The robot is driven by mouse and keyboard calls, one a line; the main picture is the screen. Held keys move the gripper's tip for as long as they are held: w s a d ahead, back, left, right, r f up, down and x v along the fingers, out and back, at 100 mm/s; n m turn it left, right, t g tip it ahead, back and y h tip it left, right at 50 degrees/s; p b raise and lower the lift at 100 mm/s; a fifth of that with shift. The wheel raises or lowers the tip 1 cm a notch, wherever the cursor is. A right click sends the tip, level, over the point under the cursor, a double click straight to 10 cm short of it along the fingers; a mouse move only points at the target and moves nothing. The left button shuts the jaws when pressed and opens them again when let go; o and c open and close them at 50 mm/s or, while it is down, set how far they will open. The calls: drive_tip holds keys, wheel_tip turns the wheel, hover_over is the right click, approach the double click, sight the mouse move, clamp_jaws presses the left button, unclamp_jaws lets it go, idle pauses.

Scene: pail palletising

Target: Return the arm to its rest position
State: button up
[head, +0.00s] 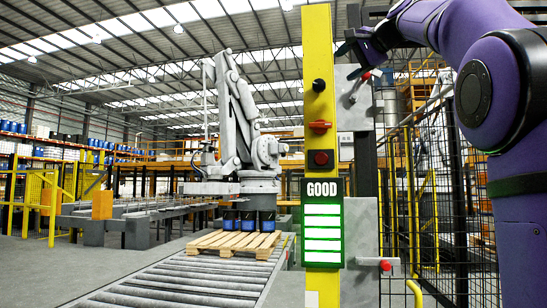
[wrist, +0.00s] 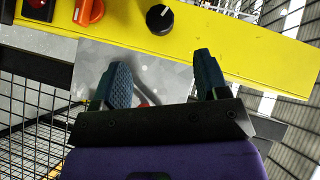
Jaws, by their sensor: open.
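My purple arm (head: 465,40) reaches in from the right of the head view, bent at a joint. My gripper (head: 358,46) is beside the upper part of a yellow control post (head: 318,210). In the wrist view my gripper (wrist: 163,72) shows two dark, ridged fingers spread apart with nothing held between them. A grey plate and part of a reddish lever (wrist: 142,97) show behind the fingers; I cannot tell how near they are.
The post carries a black knob (head: 319,85), an orange switch (head: 320,126), a red button (head: 321,157) and a lit GOOD panel (head: 322,222). Red-tipped levers (head: 385,265) sit on grey plates. Mesh fencing (head: 455,220) stands right. A pallet (head: 235,243) with dark pails lies on a roller conveyor (head: 190,280).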

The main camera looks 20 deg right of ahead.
drive_tip(key=shift+f, duration=0.1)
drive_tip(key=s+a+f+n+g, duration=0.2)
drive_tip(key=s+a+f, duration=0.15)
drive_tip(key=f, duration=0.65)
drive_tip(key=s+a+f+n+g, duration=0.2)
drive_tip(key=a+f, duration=0.3)
drive_tip(key=f, duration=0.4)
drive_tip(key=s+a+f+n+g, duration=0.1)
drive_tip(key=s+a+f+g, duration=0.2)
drive_tip(key=f, duration=0.7)
drive_tip(key=s+a+f+n+g+h, duration=0.1)
drive_tip(key=s+a+f+n, duration=0.1)
drive_tip(key=s+f, duration=0.3)
drive_tip(key=s+a+f+n+g+h, duration=0.1)
drive_tip(key=s+f, duration=0.4)
drive_tip(key=f, duration=0.7)
drive_tip(key=s+a+f+n+g, duration=0.1)
drive_tip(key=s+a+f+n, duration=0.2)
drive_tip(key=f, duration=0.5)
drive_tip(key=shift+s+a+f+n+h, duration=0.2)
drive_tip(key=shift+s+f+n+h, duration=0.25)
drive_tip(key=shift+s, duration=0.65)
drive_tip(key=shift+r, duration=0.1)
